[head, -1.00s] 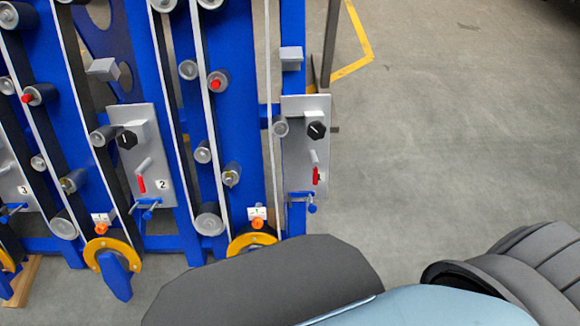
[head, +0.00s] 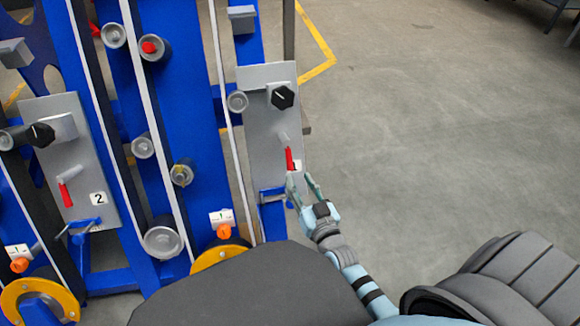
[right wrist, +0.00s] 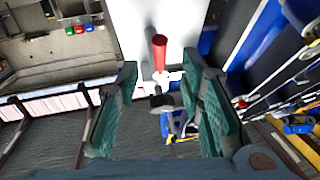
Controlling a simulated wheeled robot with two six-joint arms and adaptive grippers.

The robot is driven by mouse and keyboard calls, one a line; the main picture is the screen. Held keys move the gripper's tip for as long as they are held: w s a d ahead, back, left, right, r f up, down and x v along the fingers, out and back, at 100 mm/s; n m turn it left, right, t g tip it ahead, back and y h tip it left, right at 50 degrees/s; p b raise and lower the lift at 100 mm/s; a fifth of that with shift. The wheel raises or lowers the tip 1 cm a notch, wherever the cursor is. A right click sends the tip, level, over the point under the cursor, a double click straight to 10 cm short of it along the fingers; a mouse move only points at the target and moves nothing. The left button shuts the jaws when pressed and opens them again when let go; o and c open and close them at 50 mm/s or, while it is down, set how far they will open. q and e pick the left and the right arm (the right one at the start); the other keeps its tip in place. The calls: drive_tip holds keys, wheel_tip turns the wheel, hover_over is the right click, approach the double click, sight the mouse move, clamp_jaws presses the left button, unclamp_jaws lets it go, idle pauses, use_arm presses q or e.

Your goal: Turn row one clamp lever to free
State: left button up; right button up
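The row one clamp lever (head: 289,158) has a red handle hanging down on a grey panel (head: 262,150). The number label beside it is partly covered. In the right wrist view the red handle (right wrist: 159,52) lies ahead of the fingers, near the middle of the gap between them. My right gripper (head: 300,183) is just below the lever, with its fingertips close to the handle's lower end. Its green-padded fingers (right wrist: 160,88) are apart with nothing held between them. I cannot tell whether a finger touches the handle. My left gripper is out of view.
A black knob (head: 283,97) sits above the lever on the same panel. A blue bracket (head: 272,193) is beside the gripper at the panel's foot. The row two panel (head: 62,150) with its red lever stands left. Open floor (head: 430,130) is at right.

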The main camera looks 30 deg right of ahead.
sight(291, 167)
drive_tip(key=w, duration=0.2)
drive_tip(key=w+b, duration=0.1)
drive_tip(key=w, duration=0.4)
drive_tip(key=shift+w+d+f+b, duration=0.1)
drive_tip(key=shift+d+f+b, duration=0.05)
drive_tip(key=shift+d+b, duration=0.2)
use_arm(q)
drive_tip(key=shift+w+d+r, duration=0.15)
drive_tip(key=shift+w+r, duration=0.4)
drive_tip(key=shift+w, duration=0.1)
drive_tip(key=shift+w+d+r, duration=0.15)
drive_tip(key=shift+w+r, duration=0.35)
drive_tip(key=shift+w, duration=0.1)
use_arm(e)
drive_tip(key=shift+w, duration=0.4)
clamp_jaws()
